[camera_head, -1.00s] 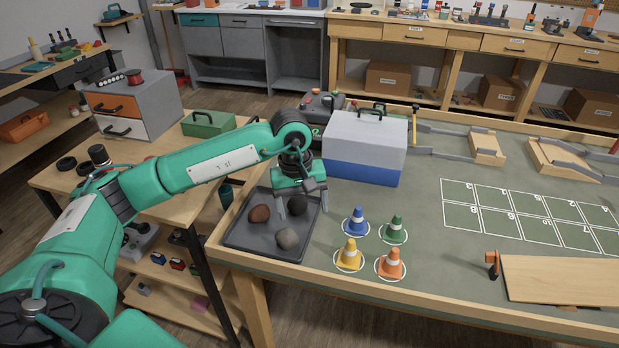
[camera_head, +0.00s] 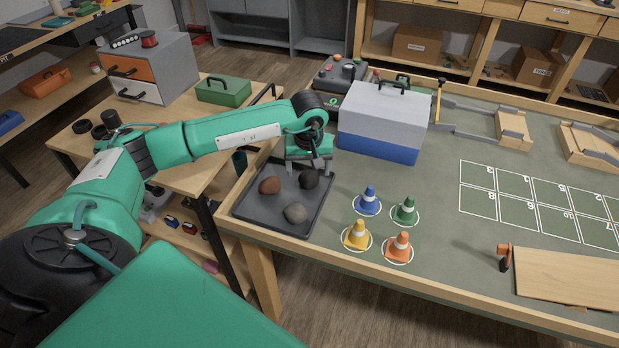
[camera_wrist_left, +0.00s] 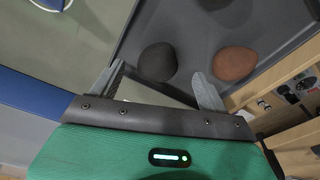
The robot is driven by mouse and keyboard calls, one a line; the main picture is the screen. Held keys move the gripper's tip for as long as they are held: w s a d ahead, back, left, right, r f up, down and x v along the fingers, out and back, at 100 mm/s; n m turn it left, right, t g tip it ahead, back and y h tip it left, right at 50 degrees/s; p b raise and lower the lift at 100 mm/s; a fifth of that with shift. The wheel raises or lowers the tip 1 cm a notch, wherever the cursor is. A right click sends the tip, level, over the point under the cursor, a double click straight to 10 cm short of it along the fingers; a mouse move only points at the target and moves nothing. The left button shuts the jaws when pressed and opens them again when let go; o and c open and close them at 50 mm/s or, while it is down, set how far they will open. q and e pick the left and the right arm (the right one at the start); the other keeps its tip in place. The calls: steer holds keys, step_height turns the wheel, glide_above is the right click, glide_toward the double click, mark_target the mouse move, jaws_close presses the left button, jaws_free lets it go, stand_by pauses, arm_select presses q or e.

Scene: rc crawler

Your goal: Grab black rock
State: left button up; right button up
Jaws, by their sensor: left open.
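The black rock (camera_head: 309,179) lies at the back right of a dark grey tray (camera_head: 250,217). A reddish-brown rock (camera_head: 270,186) lies to its left and a grey rock (camera_head: 295,213) in front of it. My left gripper (camera_head: 308,168) is open and empty, pointing down by the tray's back edge, just behind the black rock. In the left wrist view, the black rock (camera_wrist_left: 157,62) shows beyond the gap between the two open fingers (camera_wrist_left: 158,70), apart from them. The brown rock (camera_wrist_left: 234,63) is right of the right finger. My right gripper is out of view.
A grey and blue toolbox (camera_head: 382,122) stands close to the right of my left gripper. Blue (camera_head: 368,199), green (camera_head: 405,208), yellow (camera_head: 357,234) and orange (camera_head: 398,245) cones stand right of the tray. The wooden table rim (camera_head: 225,212) borders the tray's left side.

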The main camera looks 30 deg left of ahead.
mark_target(309, 173)
arm_select(q)
steer(key=f, duration=0.4)
steer(key=shift+w+a, duration=0.2)
steer(key=shift+w, duration=0.2)
steer(key=c, duration=1.2)
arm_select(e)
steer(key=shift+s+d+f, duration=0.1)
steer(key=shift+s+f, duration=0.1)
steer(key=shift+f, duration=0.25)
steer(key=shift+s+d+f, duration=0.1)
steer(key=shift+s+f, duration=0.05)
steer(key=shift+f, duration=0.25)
arm_select(q)
steer(key=shift+r, duration=0.15)
